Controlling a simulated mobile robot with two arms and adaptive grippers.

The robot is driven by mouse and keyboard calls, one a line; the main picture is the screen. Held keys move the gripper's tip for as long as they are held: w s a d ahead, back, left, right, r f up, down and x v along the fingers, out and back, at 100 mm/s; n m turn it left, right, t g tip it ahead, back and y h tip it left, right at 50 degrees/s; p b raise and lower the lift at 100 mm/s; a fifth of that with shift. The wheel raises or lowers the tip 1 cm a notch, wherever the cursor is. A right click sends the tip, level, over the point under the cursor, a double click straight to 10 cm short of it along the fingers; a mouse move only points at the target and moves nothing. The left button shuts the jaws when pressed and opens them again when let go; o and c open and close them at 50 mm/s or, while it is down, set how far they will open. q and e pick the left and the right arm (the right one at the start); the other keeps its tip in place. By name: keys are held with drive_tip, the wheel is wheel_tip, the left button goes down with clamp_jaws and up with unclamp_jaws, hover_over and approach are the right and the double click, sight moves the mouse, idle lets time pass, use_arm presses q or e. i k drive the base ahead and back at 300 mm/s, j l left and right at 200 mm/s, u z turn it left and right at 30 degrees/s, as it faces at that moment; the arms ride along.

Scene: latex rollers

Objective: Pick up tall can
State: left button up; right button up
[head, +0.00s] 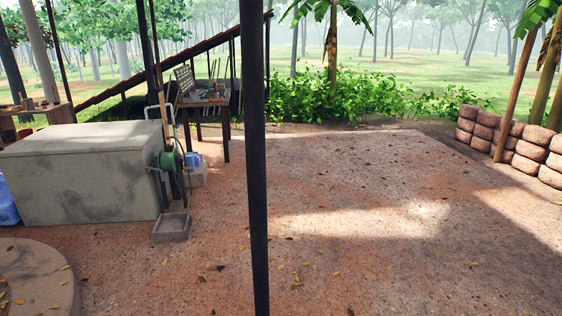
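I cannot make out a tall can in the head view. Small items lie on a wooden table (58,116) at the far left, too small to tell apart. Neither of my grippers shows in this view.
A dark post (258,180) stands close in front of me. A large grey concrete block (85,175) is at the left, with a grey tray (172,228) at its foot. A dark table (208,101) stands behind. Stacked sacks (510,142) line the right. The dirt floor at centre right is clear.

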sight(192, 163)
drive_tip(key=i+l+z, duration=0.2)
drive_tip(key=i+z, duration=0.25)
drive_tip(key=i, duration=0.65)
drive_tip(key=i+j+z, duration=0.2)
drive_tip(key=i+z, duration=0.3)
drive_tip(key=i, duration=0.6)
drive_tip(key=i+j+u, duration=0.15)
drive_tip(key=i+u, duration=0.2)
drive_tip(key=i, duration=0.15)
drive_tip(key=i+u, duration=0.35)
drive_tip(key=i, duration=0.2)
drive_tip(key=i+l+u, duration=0.15)
drive_tip(key=i+u, duration=0.2)
drive_tip(key=i, duration=0.15)
drive_tip(key=i+l+u, duration=0.35)
drive_tip(key=i, duration=0.15)
drive_tip(key=i+j+u, duration=0.25)
drive_tip(key=i+u, duration=0.15)
drive_tip(key=i, duration=0.7)
drive_tip(key=i+l+u, duration=0.1)
drive_tip(key=i+u, duration=0.35)
drive_tip(key=i, duration=0.6)
